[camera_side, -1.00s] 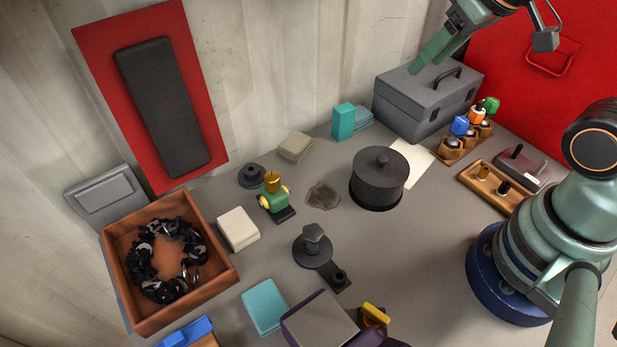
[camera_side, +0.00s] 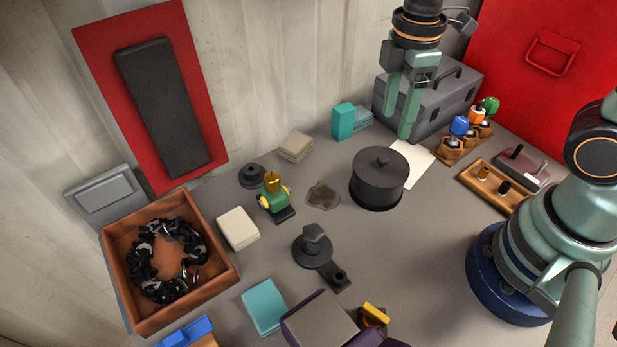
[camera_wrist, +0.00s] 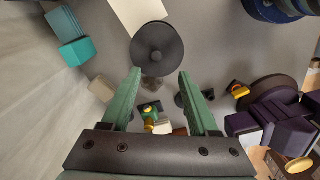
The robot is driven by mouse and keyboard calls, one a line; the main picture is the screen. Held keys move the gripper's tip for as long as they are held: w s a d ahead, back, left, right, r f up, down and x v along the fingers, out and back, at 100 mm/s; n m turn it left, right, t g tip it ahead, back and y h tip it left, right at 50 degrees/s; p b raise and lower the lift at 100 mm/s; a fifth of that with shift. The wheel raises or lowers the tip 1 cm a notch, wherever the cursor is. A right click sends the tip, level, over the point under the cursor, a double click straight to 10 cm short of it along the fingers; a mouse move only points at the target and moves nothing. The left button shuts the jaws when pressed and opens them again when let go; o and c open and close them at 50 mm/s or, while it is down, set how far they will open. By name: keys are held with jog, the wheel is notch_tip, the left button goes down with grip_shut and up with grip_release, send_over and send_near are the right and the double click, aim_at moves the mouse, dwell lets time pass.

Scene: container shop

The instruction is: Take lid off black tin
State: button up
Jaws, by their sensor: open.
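The black tin (camera_side: 379,188) stands upright on the grey bench, right of the middle in the side view. Its lid (camera_side: 381,165) with a small round knob sits on top of it. In the wrist view the lid (camera_wrist: 157,48) shows from above as a dark disc, beyond and between my fingertips. My gripper (camera_side: 399,115) points down with its two green fingers apart and empty. It is above and behind the tin, in front of the grey toolbox, and touches neither lid nor knob. It also shows in the wrist view (camera_wrist: 160,72).
A grey toolbox (camera_side: 435,92) stands behind my gripper. A wooden rack of screwdrivers (camera_side: 462,142) and a wooden block (camera_side: 489,187) lie right of the tin. A green-yellow figure (camera_side: 273,198) and a dark stand (camera_side: 313,247) are to the left. Bench space in front of the tin is clear.

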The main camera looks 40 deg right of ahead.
aim_at(383, 158)
jog(key=f, duration=0.9)
jog(key=shift+w+f, duration=0.3)
jog(key=shift+c, duration=0.3)
grip_shut()
